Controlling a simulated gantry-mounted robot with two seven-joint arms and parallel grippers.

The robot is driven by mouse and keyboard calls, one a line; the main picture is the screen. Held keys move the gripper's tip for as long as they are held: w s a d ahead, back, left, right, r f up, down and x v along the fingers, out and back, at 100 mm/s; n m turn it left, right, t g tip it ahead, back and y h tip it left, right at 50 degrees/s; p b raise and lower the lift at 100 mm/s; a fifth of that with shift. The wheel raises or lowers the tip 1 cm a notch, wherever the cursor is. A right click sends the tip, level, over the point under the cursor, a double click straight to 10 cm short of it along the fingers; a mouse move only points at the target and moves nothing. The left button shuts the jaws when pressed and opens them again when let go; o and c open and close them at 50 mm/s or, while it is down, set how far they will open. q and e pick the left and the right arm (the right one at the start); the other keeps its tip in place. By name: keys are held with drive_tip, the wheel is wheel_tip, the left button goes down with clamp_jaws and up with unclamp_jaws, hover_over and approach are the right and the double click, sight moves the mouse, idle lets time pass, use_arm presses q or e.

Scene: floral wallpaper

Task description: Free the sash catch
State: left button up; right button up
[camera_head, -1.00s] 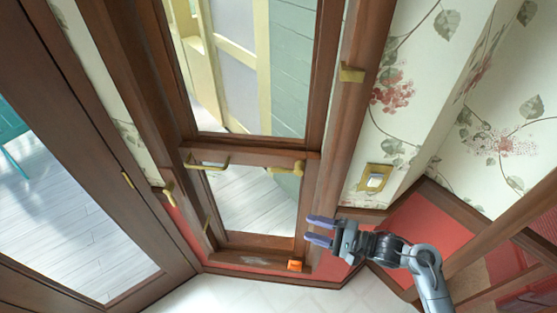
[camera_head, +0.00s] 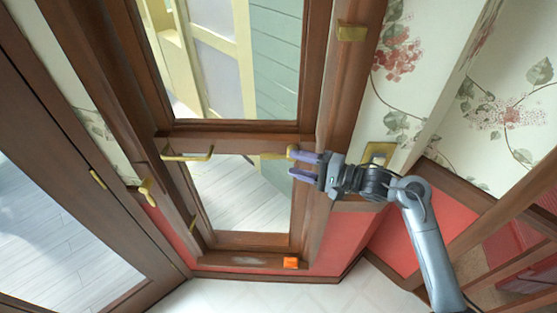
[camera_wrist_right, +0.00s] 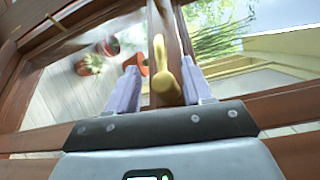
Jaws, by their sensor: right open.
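A brass catch (camera_head: 274,156) with a rounded knob sits on the middle rail of the brown window or door frame, which I take to be the sash catch. My right gripper (camera_head: 294,164) is open at the catch's right end, its purple-grey fingers pointing left. In the right wrist view, the brass knob (camera_wrist_right: 164,78) lies between the two spread fingers of the gripper (camera_wrist_right: 162,86). I cannot tell whether a finger touches it. The upper finger hides the knob's end in the head view. My left gripper is not in view.
A brass pull handle (camera_head: 186,156) is on the same rail, with a brass knob (camera_head: 146,190) further left. An orange block (camera_head: 291,263) is on the bottom rail. A brass bracket (camera_head: 352,32) and a switch plate (camera_head: 378,153) are at right.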

sight(278, 159)
drive_tip(key=shift+b+x, duration=0.35)
drive_tip(key=shift+x, duration=2.75)
clamp_jaws()
